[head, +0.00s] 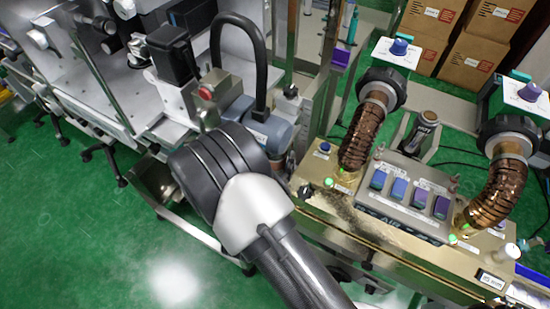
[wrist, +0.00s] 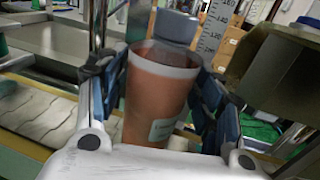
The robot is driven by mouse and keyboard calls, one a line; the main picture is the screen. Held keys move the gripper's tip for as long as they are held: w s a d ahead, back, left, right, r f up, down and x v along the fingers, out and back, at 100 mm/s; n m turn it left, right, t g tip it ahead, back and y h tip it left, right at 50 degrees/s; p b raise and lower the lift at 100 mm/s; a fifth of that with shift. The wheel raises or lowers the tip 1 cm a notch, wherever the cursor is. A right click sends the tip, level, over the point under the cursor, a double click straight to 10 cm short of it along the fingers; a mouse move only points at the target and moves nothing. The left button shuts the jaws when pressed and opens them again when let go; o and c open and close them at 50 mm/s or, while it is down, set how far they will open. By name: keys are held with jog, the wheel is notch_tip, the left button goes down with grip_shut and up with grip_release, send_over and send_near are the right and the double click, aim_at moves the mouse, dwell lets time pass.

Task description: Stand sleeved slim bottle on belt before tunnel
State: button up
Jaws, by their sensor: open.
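In the wrist view an orange-brown bottle (wrist: 155,100) with a grey cap (wrist: 175,28), a pale translucent band near its top and a light label stands between the two blue-padded fingers of my gripper (wrist: 160,100). The bottle looks close to upright. My gripper is open around it; I cannot tell whether either pad touches it. The bottle's base is hidden behind the gripper body. A belt (wrist: 35,115) of pale segments runs at the left. An olive-grey metal housing (wrist: 275,65), possibly the tunnel, is close on the right. In the head view my arm hides the gripper.
A ruled scale (wrist: 216,30) stands behind the bottle, and a metal post rises beside the left finger. In the head view, two ribbed copper hoses (head: 362,130) flank a button box (head: 405,195), with a dark canister (head: 422,132) behind. Cardboard boxes (head: 475,60) are stacked beyond.

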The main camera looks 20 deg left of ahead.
jog(key=s+d+p, duration=0.1)
jog(key=s, duration=1.1)
jog(key=shift+d, duration=0.2)
